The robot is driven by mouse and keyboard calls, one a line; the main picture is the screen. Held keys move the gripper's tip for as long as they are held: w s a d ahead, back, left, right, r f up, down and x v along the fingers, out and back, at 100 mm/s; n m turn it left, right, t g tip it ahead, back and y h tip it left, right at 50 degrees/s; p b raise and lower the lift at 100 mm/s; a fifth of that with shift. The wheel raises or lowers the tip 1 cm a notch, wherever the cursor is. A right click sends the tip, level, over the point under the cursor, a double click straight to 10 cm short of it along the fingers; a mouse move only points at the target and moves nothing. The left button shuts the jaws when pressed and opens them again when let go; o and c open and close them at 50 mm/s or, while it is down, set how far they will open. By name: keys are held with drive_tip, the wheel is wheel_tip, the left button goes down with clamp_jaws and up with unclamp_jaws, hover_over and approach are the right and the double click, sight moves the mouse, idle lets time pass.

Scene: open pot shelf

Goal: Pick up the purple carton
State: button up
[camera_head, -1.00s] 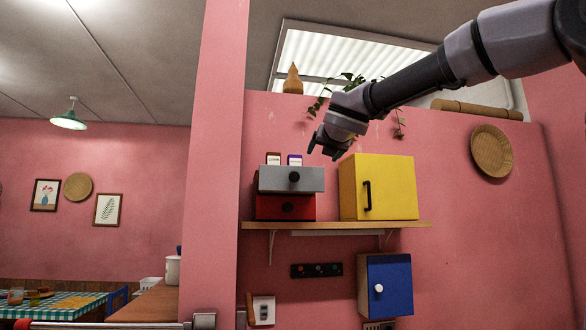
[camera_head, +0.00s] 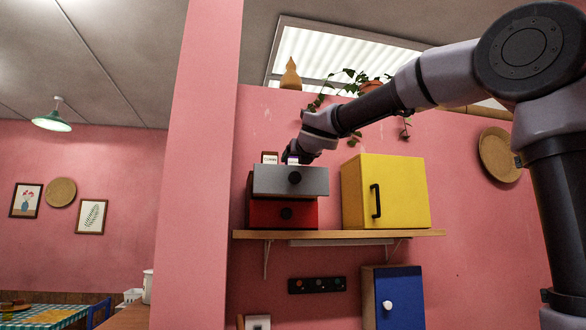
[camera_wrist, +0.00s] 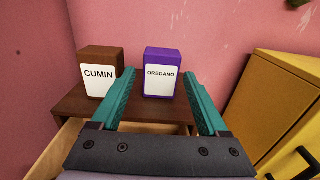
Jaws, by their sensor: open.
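The purple carton (camera_wrist: 162,56) with a white OREGANO label stands upright on top of the small drawer unit (camera_wrist: 151,112). In the wrist view it is ahead of my gripper (camera_wrist: 161,82), between the two teal fingers as seen from the wrist. My gripper is open and empty; I cannot tell whether the fingertips reach beside the carton. In the head view my gripper (camera_head: 292,154) is at the top of the drawer unit and the carton (camera_head: 292,160) is mostly hidden by it.
A brown CUMIN carton (camera_wrist: 100,62) stands close to the left of the purple one. A yellow cabinet (camera_head: 385,190) stands to the right on the same wooden shelf (camera_head: 340,235). The pink wall is behind. A hanging plant (camera_head: 355,85) is above.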

sight(295, 161)
drive_tip(key=shift+w+a, duration=0.25)
drive_tip(key=shift+w, duration=1.1)
drive_tip(key=shift+w+a, duration=0.2)
drive_tip(key=shift+w, duration=1.15)
drive_tip(key=c, duration=1.1)
